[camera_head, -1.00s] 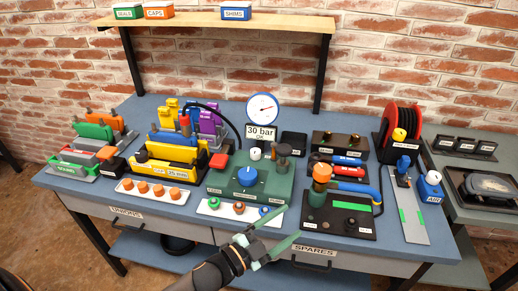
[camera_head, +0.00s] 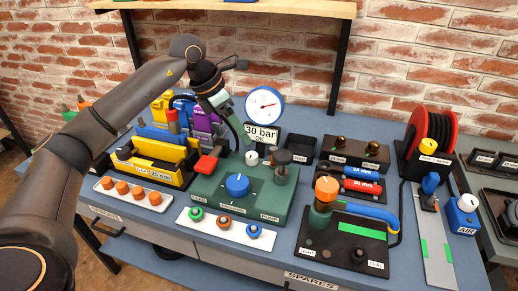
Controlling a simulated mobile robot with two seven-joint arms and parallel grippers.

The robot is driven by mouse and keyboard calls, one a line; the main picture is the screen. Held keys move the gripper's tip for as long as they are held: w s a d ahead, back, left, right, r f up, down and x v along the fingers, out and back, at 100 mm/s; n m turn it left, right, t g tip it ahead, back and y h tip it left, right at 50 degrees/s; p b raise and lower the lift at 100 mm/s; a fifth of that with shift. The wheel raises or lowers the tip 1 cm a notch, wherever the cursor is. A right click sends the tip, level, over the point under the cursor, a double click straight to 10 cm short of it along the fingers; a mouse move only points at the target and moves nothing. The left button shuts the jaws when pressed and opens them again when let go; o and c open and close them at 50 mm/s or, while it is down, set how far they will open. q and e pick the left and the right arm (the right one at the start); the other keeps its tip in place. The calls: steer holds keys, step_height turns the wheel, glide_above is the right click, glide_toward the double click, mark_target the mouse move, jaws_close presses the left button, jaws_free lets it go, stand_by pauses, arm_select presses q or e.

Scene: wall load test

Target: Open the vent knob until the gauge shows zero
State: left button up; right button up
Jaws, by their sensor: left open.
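The green block (camera_head: 215,196) on the bench carries a large blue knob (camera_head: 237,185), a small white knob (camera_head: 251,158) at its back and a dark round-topped pump part (camera_head: 282,160). I cannot read which knob is marked as the vent. The round white gauge (camera_head: 264,104) with a blue rim stands behind; its red needle points up and right. The sign (camera_head: 262,134) under it reads 30 bar OK. My left gripper (camera_head: 238,101) is open and empty, above and behind the block, with one finger reaching down towards the white knob. Contact is not clear. My right gripper is out of view.
A white strip (camera_head: 215,222) with several coloured knobs lies in front of the block. A black plate (camera_head: 340,260) with an orange-topped part and a blue handle stands at right. A yellow fixture (camera_head: 155,170) stands at left, partly near my arm. A red hose reel (camera_head: 433,135) is at far right.

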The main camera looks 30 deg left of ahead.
mark_target(251, 155)
arm_select(q)
steer(key=shift+y, duration=0.3)
steer(key=x, duration=0.3)
steer(key=a+x, duration=0.1)
steer(key=x, duration=0.3)
steer(key=a+x, duration=0.1)
steer(key=x, duration=0.3)
steer(key=shift+w+d+f, duration=0.1)
steer(key=shift+w, duration=0.25)
jaws_close()
